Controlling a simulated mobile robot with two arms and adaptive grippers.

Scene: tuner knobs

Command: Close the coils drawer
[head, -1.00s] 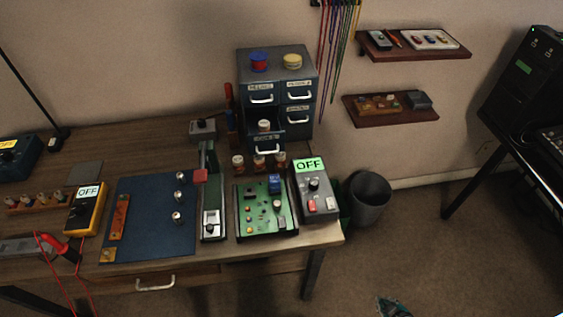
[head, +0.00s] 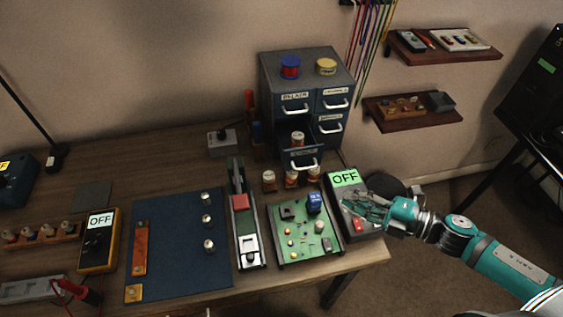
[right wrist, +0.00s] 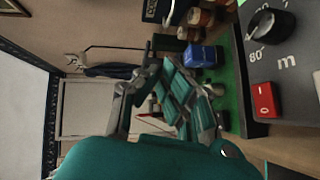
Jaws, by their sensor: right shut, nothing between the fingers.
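The grey drawer cabinet (head: 308,84) stands at the back right of the desk. Its lower left drawer (head: 302,157) is pulled out, with a silver handle on the front and a small label too small to read for sure. A coil (head: 298,139) shows standing in it. My right gripper (head: 347,200) is shut and empty, over the grey meter box, in front and to the right of the open drawer and apart from it. Its teal fingers also show in the right wrist view (right wrist: 190,95). My left gripper is not in view.
Several small coils (head: 291,179) stand right in front of the open drawer. The green circuit board (head: 300,245) and the grey meter box with a lit OFF display (head: 344,178) are nearby. A waste bin (head: 378,187) is beyond the desk's right edge.

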